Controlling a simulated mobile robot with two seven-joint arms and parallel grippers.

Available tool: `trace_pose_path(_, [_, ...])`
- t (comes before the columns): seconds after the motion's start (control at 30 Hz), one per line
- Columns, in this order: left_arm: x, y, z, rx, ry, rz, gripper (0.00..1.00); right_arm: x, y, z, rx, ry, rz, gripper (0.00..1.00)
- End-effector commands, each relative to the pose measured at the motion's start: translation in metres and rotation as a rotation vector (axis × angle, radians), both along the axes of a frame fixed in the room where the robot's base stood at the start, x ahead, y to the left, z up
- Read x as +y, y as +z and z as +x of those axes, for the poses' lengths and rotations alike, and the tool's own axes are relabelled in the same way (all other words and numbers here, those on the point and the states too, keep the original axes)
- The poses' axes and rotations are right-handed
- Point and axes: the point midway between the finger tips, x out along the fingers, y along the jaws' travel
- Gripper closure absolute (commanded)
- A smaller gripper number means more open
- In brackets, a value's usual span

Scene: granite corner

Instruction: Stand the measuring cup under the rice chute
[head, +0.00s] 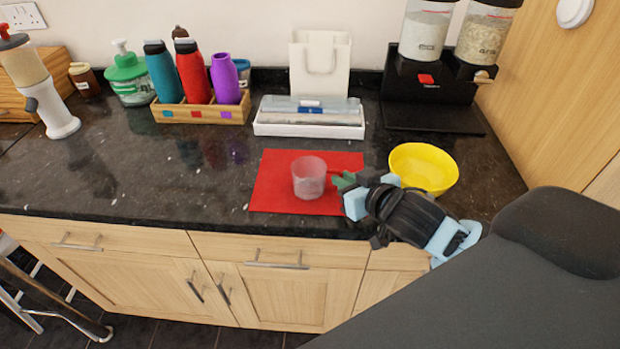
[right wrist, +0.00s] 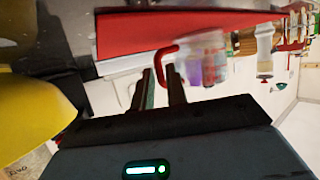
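The measuring cup (head: 308,178), clear with a red handle, stands upright on a red mat (head: 275,190). It also shows in the right wrist view (right wrist: 208,60), with its handle (right wrist: 160,58) towards my fingers. My right gripper (head: 345,182) is at the cup's right side; in the wrist view its fingers (right wrist: 160,80) are slightly apart, with the handle's end between or just beyond the tips. I see a gap and no clear grip. The rice chute (head: 484,77) is under the right container (head: 484,38) of the black dispenser (head: 425,95). My left gripper is out of view.
A yellow bowl (head: 424,168) stands close behind my right gripper. A white tray (head: 310,130) and a white bag (head: 320,65) are behind the mat. Bottles in a wooden holder (head: 205,115) stand left. The black dispenser base (head: 432,118) is clear.

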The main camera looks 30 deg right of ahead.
Motion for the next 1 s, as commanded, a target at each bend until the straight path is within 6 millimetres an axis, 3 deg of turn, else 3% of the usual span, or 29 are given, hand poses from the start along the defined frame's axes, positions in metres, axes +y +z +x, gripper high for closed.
trace_pose_path(0.23, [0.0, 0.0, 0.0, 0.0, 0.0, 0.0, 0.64, 0.001, -0.007, 0.02, -0.001, 0.0, 0.0, 0.86])
trace_pose_path(0.47, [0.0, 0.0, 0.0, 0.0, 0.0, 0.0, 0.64, 0.001, -0.008, 0.02, -0.001, 0.0, 0.0, 0.87])
trace_pose_path(0.57, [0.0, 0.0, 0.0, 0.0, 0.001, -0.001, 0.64, 0.001, -0.008, 0.02, -0.001, 0.0, 0.0, 1.0])
trace_pose_path(1.0, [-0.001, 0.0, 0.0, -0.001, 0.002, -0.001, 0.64, 0.001, -0.006, 0.02, -0.003, 0.0, 0.0, 1.0])
